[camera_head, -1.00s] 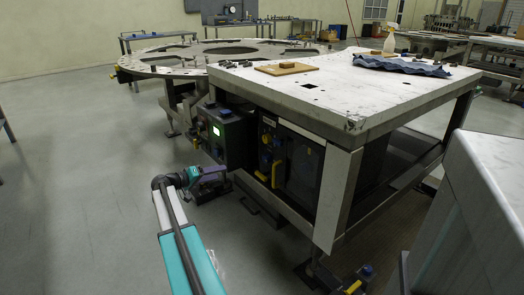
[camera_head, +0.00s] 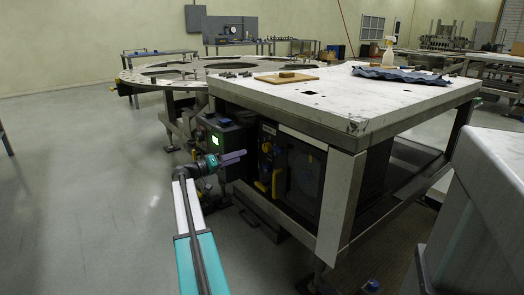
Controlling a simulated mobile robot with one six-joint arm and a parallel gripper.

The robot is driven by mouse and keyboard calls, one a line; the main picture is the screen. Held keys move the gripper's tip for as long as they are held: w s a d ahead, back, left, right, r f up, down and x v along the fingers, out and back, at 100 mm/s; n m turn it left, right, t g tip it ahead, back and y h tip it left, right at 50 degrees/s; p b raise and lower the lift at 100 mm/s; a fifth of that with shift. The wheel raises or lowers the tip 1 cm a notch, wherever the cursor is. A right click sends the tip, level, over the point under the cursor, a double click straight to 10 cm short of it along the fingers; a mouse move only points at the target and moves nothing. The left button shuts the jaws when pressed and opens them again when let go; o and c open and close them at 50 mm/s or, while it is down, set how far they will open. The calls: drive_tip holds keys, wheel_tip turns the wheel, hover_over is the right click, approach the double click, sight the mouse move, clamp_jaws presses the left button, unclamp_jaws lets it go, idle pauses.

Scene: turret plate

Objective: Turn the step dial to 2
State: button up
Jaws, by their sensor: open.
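A dark control box (camera_head: 233,134) with a lit green screen (camera_head: 215,140) is mounted under the near left corner of the white-topped table. The step dial is too small and dark for me to make out on it. My gripper (camera_head: 240,157) is in front of the lower part of this box in the picture, its purple fingers pointing right. It is open and I see nothing held in it. The fingers hide part of the box's lower area. I cannot tell whether they touch anything.
The white table (camera_head: 400,96) carries a wooden board (camera_head: 287,79), a blue cloth (camera_head: 405,74) and a spray bottle (camera_head: 389,51). Yellow handles (camera_head: 277,184) stand out right of the box. A large round plate (camera_head: 150,76) is behind. The floor at left is clear.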

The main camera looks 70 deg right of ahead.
sight(265, 148)
drive_tip(key=b+x, duration=0.3)
drive_tip(key=x, duration=1)
drive_tip(key=shift+s+d, duration=0.15)
drive_tip(key=shift+d, duration=0.15)
drive_tip(key=shift+c, duration=0.4)
drive_tip(key=c, duration=1)
drive_tip(key=shift+o, duration=0.2)
drive_tip(key=shift+d, duration=0.1)
